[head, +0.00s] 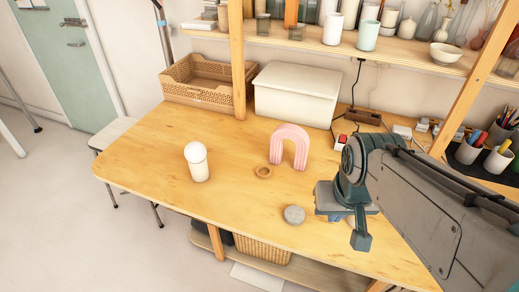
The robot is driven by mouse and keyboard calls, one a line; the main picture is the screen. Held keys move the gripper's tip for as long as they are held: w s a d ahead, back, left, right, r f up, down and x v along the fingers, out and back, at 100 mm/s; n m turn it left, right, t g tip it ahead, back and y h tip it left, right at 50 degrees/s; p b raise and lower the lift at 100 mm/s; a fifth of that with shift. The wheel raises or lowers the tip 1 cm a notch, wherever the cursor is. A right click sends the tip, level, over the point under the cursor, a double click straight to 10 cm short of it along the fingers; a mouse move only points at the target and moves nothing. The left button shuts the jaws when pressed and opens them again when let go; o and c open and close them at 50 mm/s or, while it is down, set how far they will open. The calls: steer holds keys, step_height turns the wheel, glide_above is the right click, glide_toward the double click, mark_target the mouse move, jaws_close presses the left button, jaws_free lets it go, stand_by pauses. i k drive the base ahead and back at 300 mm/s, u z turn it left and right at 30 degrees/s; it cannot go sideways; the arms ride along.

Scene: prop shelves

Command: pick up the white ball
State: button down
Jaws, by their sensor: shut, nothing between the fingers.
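The white ball (195,152) rests on top of an upright white cylinder (199,173) on the left half of the wooden table. My gripper (361,241) points downward over the right part of the table, well to the right of the ball and apart from it. It is shut with nothing in it. The ball is in full view, and nothing covers it.
A pink arch (289,146), a small wooden ring (263,172) and a grey round stone-like piece (294,215) lie between the ball and my gripper. A white box (297,95) and a woven basket (203,80) stand behind. Shelf posts rise at the back.

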mark_target(195, 151)
steer(key=k, duration=0.5)
steer(key=u, duration=2.2)
steer(key=i, duration=1.4)
steer(key=z, duration=2.3)
